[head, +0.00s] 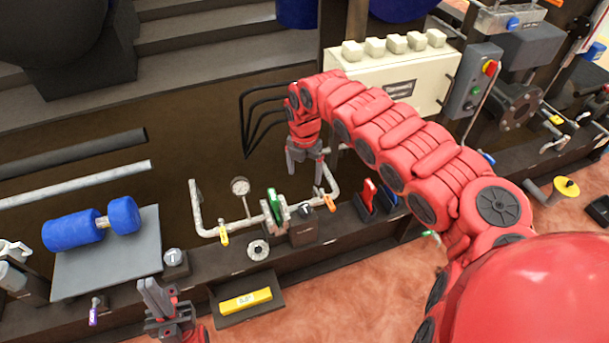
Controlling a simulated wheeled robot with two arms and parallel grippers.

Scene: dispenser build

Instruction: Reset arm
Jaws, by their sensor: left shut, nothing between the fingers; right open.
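My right arm (400,150) is red and reaches from the lower right up across the view, bending down at the wrist. Its gripper (304,172) points down in front of the control box, above the pipe and the green-handled part. It is open, and I see nothing held in it. My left gripper (160,293) shows at the bottom edge, left of the yellow block, with its fingers pointing up. It is shut and empty. Most of my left arm is out of view.
A bench (130,318) carries a bent pipe (196,205), a gauge (240,186), a green-handled part (274,205) and a blue roller (72,232). A yellow block (246,300) lies on a low ledge. A cream control box (395,75) stands behind my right arm.

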